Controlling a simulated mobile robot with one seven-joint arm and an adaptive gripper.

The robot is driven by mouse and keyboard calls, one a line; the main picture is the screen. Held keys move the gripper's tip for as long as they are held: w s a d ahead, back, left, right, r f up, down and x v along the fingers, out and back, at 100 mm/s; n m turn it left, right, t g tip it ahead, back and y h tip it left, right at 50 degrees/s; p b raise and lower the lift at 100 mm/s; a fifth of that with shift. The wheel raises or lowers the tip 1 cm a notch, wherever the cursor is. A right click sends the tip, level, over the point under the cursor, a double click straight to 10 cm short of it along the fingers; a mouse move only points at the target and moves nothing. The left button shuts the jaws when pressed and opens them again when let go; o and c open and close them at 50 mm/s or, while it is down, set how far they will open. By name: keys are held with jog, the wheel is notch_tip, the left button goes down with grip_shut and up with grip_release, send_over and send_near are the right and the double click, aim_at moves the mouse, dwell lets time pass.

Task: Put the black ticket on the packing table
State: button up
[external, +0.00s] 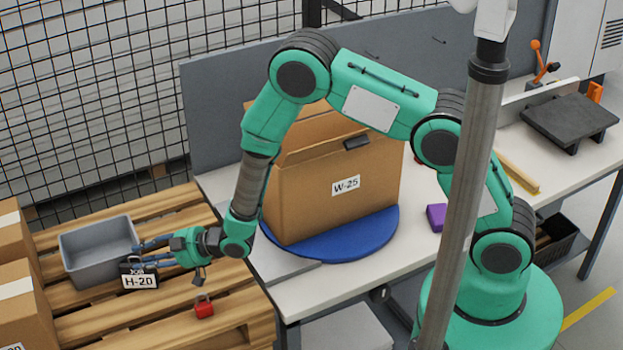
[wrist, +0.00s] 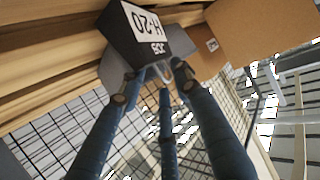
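The black ticket (external: 138,270) has a white H-20 label and hangs at the end of my gripper (external: 150,255), in front of the grey bin at the left. In the wrist view the ticket (wrist: 122,42) sits at my gripper's blue fingertips (wrist: 150,82), which close on its top loop. The packing table (external: 292,296) is the pale table right of the pallet. My gripper is left of this table, over the pallet side.
A W-25 carton (external: 330,205) stands on a blue turntable (external: 345,247) on the table. A purple block (external: 436,217) lies to its right. A grey bin (external: 92,262) and a red padlock-like item (external: 204,307) are on the wooden pallet (external: 95,325). Cartons (external: 22,300) stand at far left.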

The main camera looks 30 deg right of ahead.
grip_shut()
jog(key=shift+r, duration=0.1)
dwell(0.3)
jog(key=shift+r, duration=1.7)
jog(key=s+d+r, duration=0.1)
jog(key=s+d, duration=1)
jog(key=shift+d+r+b, duration=0.25)
jog(key=shift+b, duration=0.05)
jog(key=shift+r, duration=0.1)
